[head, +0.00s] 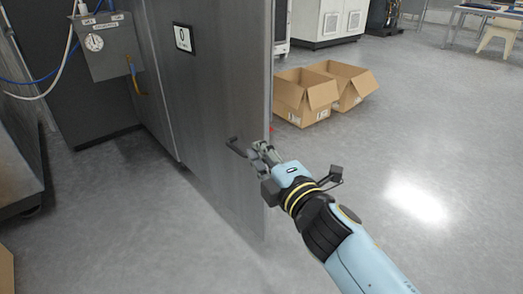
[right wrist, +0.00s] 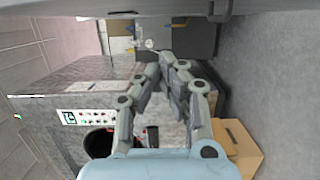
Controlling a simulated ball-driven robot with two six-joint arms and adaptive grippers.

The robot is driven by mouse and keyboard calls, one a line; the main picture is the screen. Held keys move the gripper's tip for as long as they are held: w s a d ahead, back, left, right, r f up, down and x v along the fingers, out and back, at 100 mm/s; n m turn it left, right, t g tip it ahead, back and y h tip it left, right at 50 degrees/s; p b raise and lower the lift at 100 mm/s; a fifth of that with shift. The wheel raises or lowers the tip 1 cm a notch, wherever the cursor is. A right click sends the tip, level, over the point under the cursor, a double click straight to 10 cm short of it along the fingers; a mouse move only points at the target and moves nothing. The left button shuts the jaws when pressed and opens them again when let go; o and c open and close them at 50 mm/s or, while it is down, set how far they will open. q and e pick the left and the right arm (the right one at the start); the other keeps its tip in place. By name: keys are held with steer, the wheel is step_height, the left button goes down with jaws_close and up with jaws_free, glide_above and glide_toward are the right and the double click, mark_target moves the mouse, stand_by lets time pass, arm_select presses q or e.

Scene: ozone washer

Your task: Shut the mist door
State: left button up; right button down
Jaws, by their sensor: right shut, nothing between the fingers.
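The mist door (head: 215,90) is a tall grey panel with a white sign marked 0 (head: 183,38). It stands out over the floor, with bare floor on both sides of its free edge. A dark handle (head: 238,147) sits low on its face near that edge. My right gripper (head: 258,152) is shut and empty at the door's edge, close beside the handle; whether it touches cannot be told. In the right wrist view the gripper's fingers (right wrist: 172,66) are together, and a dark handle (right wrist: 222,9) shows above them. My left gripper is not in view.
A grey box with a gauge (head: 100,45) and hoses is at the upper left. Two open cardboard boxes (head: 305,98) stand on the floor behind the door's edge. The floor (head: 420,130) at right is clear.

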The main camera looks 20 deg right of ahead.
mark_target(257, 126)
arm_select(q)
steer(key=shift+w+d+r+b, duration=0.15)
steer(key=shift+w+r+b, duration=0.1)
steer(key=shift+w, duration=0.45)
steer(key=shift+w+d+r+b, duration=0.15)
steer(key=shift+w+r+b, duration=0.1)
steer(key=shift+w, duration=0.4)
arm_select(e)
steer(key=shift+w+d, duration=0.5)
steer(key=shift+w, duration=1.15)
steer(key=shift+w+d, duration=0.45)
steer(key=shift+w, duration=1.25)
steer(key=shift+w+d, duration=0.5)
steer(key=shift+w, duration=1.15)
